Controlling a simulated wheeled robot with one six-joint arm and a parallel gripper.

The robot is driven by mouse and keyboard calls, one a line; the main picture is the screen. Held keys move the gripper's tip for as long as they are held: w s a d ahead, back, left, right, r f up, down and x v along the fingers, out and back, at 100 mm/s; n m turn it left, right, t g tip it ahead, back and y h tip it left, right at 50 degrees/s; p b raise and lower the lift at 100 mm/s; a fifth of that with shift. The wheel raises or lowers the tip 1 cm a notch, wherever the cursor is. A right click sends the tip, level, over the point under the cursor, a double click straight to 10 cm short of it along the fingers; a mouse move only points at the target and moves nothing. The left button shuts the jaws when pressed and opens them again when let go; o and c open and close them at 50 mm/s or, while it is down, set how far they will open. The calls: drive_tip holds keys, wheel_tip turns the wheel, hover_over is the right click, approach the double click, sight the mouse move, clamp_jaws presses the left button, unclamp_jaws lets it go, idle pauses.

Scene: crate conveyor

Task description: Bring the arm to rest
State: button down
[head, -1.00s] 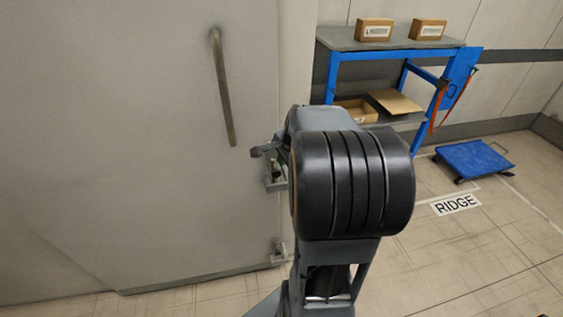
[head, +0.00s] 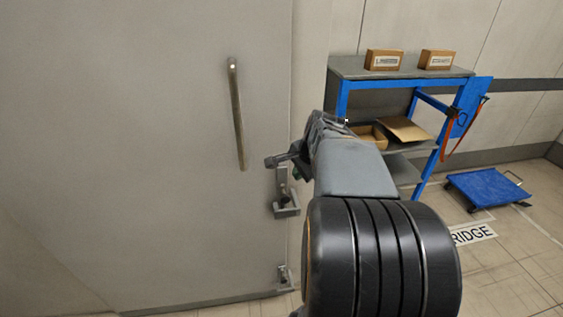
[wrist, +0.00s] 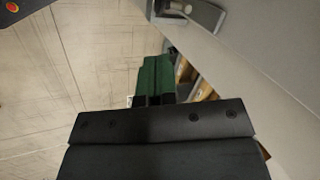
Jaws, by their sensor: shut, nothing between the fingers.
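My gripper (wrist: 154,72) shows in the wrist view as two green fingers side by side, shut with nothing between them. In the head view my arm reaches up and away from the lower right, in front of the edge of a large grey door. The arm's end is beside that edge, and its own links hide most of the gripper there. I cannot tell whether it touches the door hardware.
The grey door (head: 130,150) has a long vertical handle (head: 237,115) and a metal bracket (head: 287,207) at its edge. A blue-framed bench (head: 400,70) holds boxes behind my arm. A blue trolley (head: 487,187) stands on the floor at right, with open floor around it.

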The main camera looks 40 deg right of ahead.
drive_tip(key=s+a+f+n, duration=0.2)
drive_tip(key=s+a+n, duration=0.1)
drive_tip(key=a+n, duration=0.6)
drive_tip(key=s+a+f+n+g, duration=0.1)
drive_tip(key=s+a+f+n, duration=0.2)
drive_tip(key=a+n, duration=0.6)
drive_tip(key=s+a, duration=0.1)
drive_tip(key=a, duration=0.1)
drive_tip(key=shift+a+n, duration=0.3)
